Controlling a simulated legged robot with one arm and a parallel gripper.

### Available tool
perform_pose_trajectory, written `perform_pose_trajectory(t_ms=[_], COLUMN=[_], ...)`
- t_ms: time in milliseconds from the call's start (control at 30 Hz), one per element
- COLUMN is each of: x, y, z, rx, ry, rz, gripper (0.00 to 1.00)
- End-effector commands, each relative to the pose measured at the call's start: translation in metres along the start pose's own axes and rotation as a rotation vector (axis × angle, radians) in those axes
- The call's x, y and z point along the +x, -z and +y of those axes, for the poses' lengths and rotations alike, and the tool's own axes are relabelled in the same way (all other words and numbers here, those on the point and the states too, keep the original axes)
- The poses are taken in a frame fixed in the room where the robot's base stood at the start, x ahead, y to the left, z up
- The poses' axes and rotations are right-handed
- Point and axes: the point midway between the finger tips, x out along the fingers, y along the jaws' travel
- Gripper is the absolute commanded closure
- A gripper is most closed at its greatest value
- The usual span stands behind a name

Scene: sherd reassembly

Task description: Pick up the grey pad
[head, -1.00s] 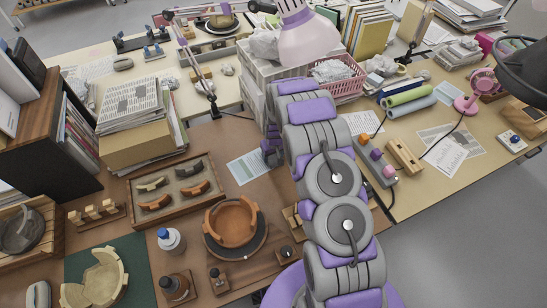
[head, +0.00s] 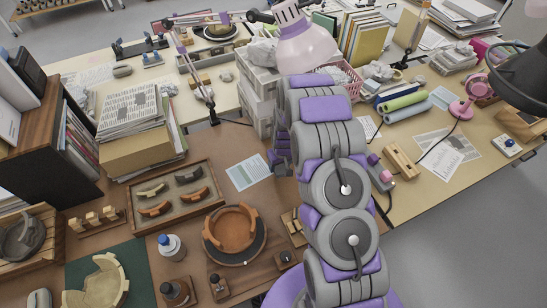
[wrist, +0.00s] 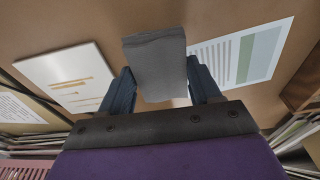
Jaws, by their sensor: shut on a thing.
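The grey pad (wrist: 158,62) is a block with a rough-edged top, upright between the two dark blue fingers of my gripper (wrist: 158,78) in the wrist view. My gripper is shut on it, one finger on each side. In the wrist view, brown tabletop shows around the pad. In the head view my own arm hides the pad and most of the gripper.
A printed sheet (head: 249,172) lies on the brown table left of my arm. A tray of sherds (head: 176,196) and a round stand with a terracotta bowl (head: 233,232) are further left. White crates (head: 259,100) and a pink basket (head: 351,82) stand behind.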

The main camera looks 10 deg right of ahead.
Motion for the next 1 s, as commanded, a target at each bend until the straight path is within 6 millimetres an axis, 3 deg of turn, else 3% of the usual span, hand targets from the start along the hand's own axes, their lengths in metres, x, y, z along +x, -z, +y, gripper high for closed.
perform_pose_trajectory(t_ms=[300,500,700,1000], x=[-0.016,-0.023,-0.026,-0.026], y=[-0.06,-0.088,-0.101,-0.103], z=[0.008,0.012,0.016,0.016], rx=[0.001,0.0,0.0,-0.001], ry=[0.0,-0.002,-0.002,-0.002], rz=[-0.005,-0.004,-0.001,-0.001], gripper=[0.71,0.71,0.71,0.71])
